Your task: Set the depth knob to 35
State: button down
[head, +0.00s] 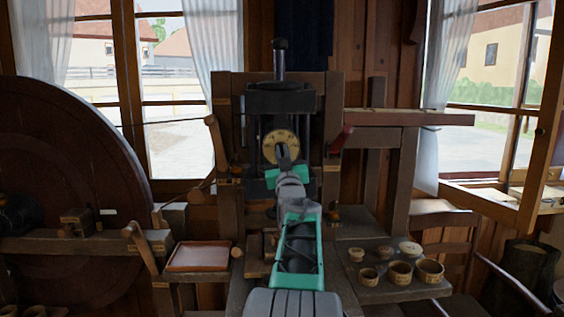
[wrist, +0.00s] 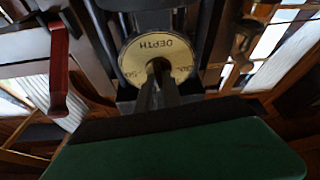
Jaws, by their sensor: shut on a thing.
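The depth knob sits at the centre of a round, pale brass dial (head: 281,146) on the front of a dark upright machine. In the wrist view the dial (wrist: 157,55) reads DEPTH, with small numbers along its lower edge that are partly hidden. My gripper (head: 283,157) reaches straight to the dial, its narrow fingers shut on the knob. In the wrist view my gripper (wrist: 157,82) covers most of the knob and the dial's lower middle. I cannot tell which number the knob points to.
A red-handled lever (head: 341,139) is right of the dial, and a wooden lever (head: 216,143) is left. A large wooden wheel (head: 65,150) fills the left. A reddish tray (head: 199,257) stands lower left. Several small turned pieces (head: 400,272) stand on a shelf lower right.

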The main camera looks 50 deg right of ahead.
jog(key=n+b, duration=0.1)
jog(key=n+t+y+b, duration=0.1)
jog(key=n+b, duration=0.1)
jog(key=shift+s+d+f+y, duration=0.1)
jog(key=shift+f+y, duration=0.2)
jog(key=shift+r+n+t+y+b, duration=0.25)
jog(key=shift+n+y+b, duration=0.45)
jog(key=shift+n, duration=0.65)
jog(key=shift+r+n+t+y+b, duration=0.1)
jog(key=shift+n+t+y+b, duration=0.25)
jog(key=shift+n+b, duration=0.8)
jog(key=shift+n, duration=0.3)
jog(key=shift+r, duration=0.1)
jog(key=c, duration=1.5)
grip_release()
jog(key=shift+s+f, duration=0.2)
jog(key=shift+f, duration=0.05)
jog(key=b+v, duration=0.2)
jog(key=v, duration=0.5)
jog(key=shift+r, duration=0.15)
